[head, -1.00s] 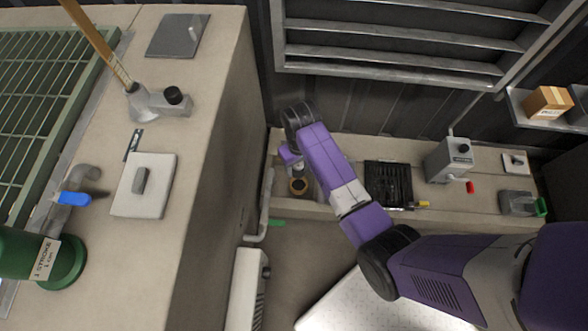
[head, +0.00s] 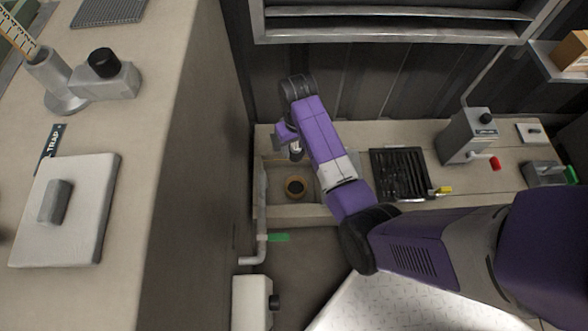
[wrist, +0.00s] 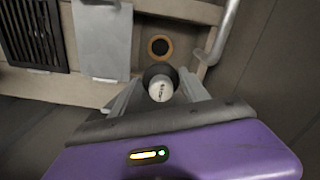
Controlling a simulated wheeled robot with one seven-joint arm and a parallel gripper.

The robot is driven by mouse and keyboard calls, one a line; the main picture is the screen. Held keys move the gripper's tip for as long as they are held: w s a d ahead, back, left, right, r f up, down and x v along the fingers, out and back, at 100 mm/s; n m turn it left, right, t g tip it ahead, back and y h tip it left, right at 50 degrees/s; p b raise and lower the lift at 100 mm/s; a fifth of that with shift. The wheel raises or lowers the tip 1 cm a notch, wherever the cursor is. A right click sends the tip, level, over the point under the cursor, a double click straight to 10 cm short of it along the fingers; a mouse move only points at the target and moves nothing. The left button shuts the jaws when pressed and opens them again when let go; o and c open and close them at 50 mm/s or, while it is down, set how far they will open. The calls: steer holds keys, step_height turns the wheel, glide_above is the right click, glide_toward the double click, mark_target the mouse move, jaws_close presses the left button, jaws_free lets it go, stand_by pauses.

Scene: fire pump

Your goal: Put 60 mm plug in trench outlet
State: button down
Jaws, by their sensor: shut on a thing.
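My gripper (wrist: 160,92) is shut on a plug (wrist: 161,90), which has a pale cap with small print and a dark band around it. In the head view the plug (head: 296,148) hangs below my gripper (head: 292,143), above the trench. The trench outlet (head: 295,187) is a dark round hole with a tan ring in the trench floor. It also shows in the wrist view (wrist: 160,46), just beyond the plug. The plug looks apart from the outlet. The size marking on the plug is too small to read.
A black grate (head: 400,174) and a grey plate (wrist: 102,40) lie beside the outlet. A pipe with a green handle (head: 278,237) runs at the trench's left end. A tall concrete block (head: 190,180) stands left.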

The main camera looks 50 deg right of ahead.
step_height(320, 180, down, 28)
steer(key=b, duration=1.5)
steer(key=shift+r, duration=0.35)
steer(key=c, duration=0.6)
jaws_free()
steer(key=shift+o, duration=0.2)
